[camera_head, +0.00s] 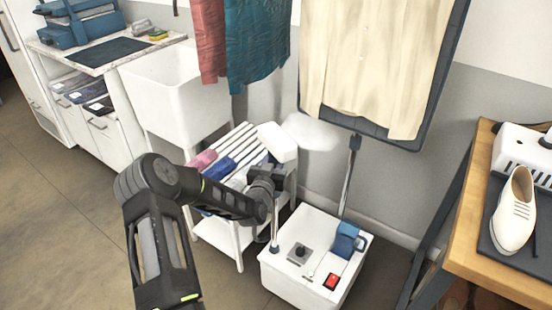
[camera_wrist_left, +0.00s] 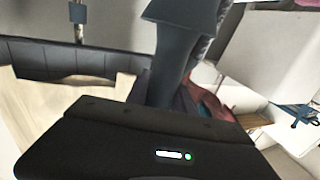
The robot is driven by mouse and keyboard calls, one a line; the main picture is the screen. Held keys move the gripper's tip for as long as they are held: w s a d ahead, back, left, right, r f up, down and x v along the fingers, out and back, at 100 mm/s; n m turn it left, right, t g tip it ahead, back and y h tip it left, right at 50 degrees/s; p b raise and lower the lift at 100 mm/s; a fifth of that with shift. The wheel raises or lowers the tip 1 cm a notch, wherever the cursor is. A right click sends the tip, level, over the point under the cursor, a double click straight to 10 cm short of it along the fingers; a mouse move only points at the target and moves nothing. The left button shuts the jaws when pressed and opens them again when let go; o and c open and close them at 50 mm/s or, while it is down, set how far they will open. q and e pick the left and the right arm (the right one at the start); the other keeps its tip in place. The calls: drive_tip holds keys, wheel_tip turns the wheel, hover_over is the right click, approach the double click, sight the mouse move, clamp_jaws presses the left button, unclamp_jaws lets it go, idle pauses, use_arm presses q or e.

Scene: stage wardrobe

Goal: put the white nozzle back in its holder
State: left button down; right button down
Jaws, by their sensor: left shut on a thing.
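The white nozzle (camera_head: 278,142) is a pale blocky head in the head view, with a whitish haze beside it on the right. My left gripper (camera_head: 272,178) is shut on it from below and holds it up above the steamer base. In the left wrist view a dark grey handle-like part (camera_wrist_left: 175,60) rises from behind the gripper body; the fingertips are hidden there. A white steamer base (camera_head: 295,285) with a red switch, a knob and a blue part (camera_head: 347,241) stands on the floor. Its pole carries a dark clamp (camera_head: 355,142); I cannot tell which part is the holder. My right gripper is not in view.
A cream garment (camera_head: 375,60) hangs on a dark-edged board behind the base. A white slatted rack (camera_head: 235,150) stands left of the nozzle, below red and teal garments (camera_head: 258,45). A wooden table (camera_head: 470,240) with a white shoe (camera_head: 514,210) is at the right.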

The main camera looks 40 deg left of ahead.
use_arm(q)
drive_tip(key=shift+b, duration=0.35)
idle(0.5)
drive_tip(key=shift+f+b, duration=0.5)
drive_tip(key=shift+b, duration=0.1)
drive_tip(key=c, duration=1.4)
unclamp_jaws()
drive_tip(key=shift+f, duration=0.1)
drive_tip(key=shift+p+v, duration=0.45)
drive_tip(key=shift+v, duration=2.1)
drive_tip(key=v, duration=0.6)
